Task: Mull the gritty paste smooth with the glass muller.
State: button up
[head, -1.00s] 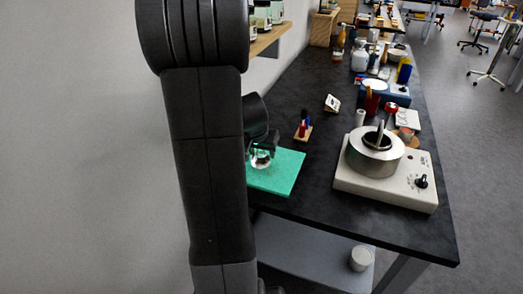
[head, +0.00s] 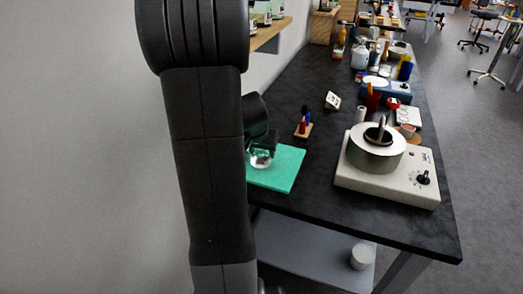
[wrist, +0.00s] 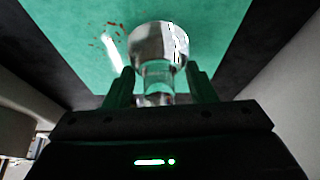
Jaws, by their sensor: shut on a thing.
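My gripper (wrist: 162,88) is shut on the neck of the clear glass muller (wrist: 158,42) in the wrist view. The muller's broad round end points toward the green slab (wrist: 70,40); I cannot tell whether it touches. A few reddish-brown specks of paste (wrist: 113,33) lie on the slab, left of the muller. In the head view the muller (head: 261,160) shows over the left part of the green slab (head: 284,170), below my gripper (head: 262,146). My arm hides the slab's left edge.
A pale hotplate with a metal pot (head: 376,155) stands on the dark bench (head: 310,195), right of the slab. A small stand with coloured items (head: 303,127) and a white card (head: 333,101) are behind the slab. Bottles crowd the far bench. A wall is at left.

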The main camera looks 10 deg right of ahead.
jog(key=shift+f, duration=0.3)
jog(key=shift+s+d+r, duration=0.1)
jog(key=shift+s+d, duration=0.4)
jog(key=shift+d, duration=0.25)
jog(key=shift+s+d+r, duration=0.1)
jog(key=shift+s+d, duration=0.35)
jog(key=shift+d, duration=0.25)
jog(key=shift+s+d+f+p, duration=0.15)
jog(key=shift+s+d, duration=0.45)
jog(key=shift+d, duration=0.25)
jog(key=shift+s+d+f+p, duration=0.1)
jog(key=shift+s+d+p, duration=0.05)
jog(key=shift+s+d, duration=0.6)
jog(key=shift+w+a+f+b, duration=0.1)
jog(key=shift+w+a+b, duration=0.55)
jog(key=shift+b, duration=0.1)
jog(key=shift+w+a+f+b, duration=0.1)
jog(key=shift+w+a+b, duration=0.4)
jog(key=shift+a, duration=0.3)
jog(key=shift+w+a+b, duration=0.45)
jog(key=shift+a, duration=0.3)
jog(key=shift+w+a+b, duration=0.35)
jog(key=shift+w+a, duration=0.25)
jog(key=shift+a, duration=0.3)
jog(key=shift+r, duration=0.2)
